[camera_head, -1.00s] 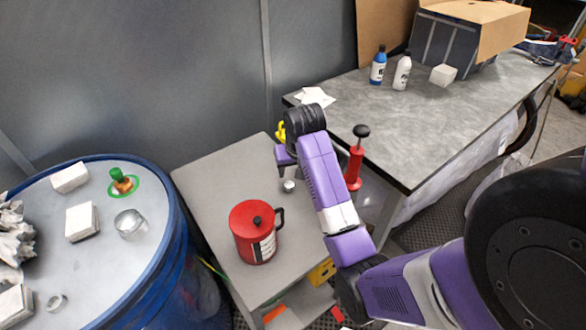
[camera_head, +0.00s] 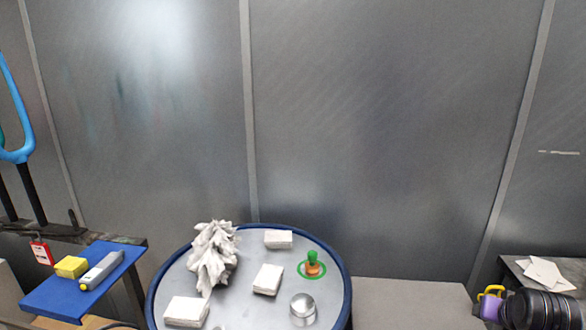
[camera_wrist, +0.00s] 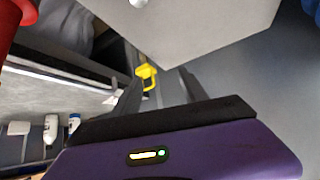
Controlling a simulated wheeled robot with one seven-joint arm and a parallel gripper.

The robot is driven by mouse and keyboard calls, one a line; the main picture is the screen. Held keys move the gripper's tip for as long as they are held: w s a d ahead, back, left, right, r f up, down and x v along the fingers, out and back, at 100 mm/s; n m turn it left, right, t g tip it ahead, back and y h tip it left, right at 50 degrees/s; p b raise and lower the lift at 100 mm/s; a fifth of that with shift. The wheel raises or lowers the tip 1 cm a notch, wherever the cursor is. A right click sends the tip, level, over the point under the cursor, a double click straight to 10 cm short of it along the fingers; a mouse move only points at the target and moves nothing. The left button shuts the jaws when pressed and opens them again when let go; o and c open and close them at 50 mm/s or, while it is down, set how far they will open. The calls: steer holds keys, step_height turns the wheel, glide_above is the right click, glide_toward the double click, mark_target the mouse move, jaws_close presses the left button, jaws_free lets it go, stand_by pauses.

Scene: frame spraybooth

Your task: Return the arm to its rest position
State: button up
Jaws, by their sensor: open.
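My gripper (camera_head: 489,307) shows at the lower right edge of the head view, with a purple part beside my black wrist. Most of my arm is outside that view. In the wrist view my gripper's dark fingers (camera_wrist: 160,92) stand apart, with no object held between them. A yellow looped piece (camera_wrist: 147,76) shows near the fingers; I cannot tell if it is attached to the gripper.
A round blue-rimmed drum (camera_head: 236,273) carries white blocks, crumpled white material, a metal cup and a green-topped item. A blue board (camera_head: 60,297) lies left. A grey table (camera_head: 410,300) stands right of the drum. The wall behind is bare.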

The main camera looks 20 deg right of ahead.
steer(key=s+a+n+t, duration=0.1)
steer(key=a+t, duration=0.2)
steer(key=a, duration=0.5)
steer(key=s+a+r+n+t, duration=0.1)
steer(key=a+n+t, duration=0.1)
steer(key=a, duration=0.6)
steer(key=s+a+r+n+t+h, duration=0.1)
steer(key=a+t, duration=0.3)
steer(key=a, duration=0.4)
steer(key=shift+a+r+n+t+b, duration=0.2)
steer(key=shift+a+n+t+b, duration=0.1)
steer(key=shift+n+b, duration=0.1)
steer(key=s+a+f+n+y, duration=0.1)
steer(key=s+a+n+y, duration=0.4)
steer(key=s+a, duration=1.3)
steer(key=shift+s+a+n+y+b, duration=0.15)
steer(key=shift+s+n+y+b, duration=0.25)
steer(key=shift+s+y, duration=0.8)
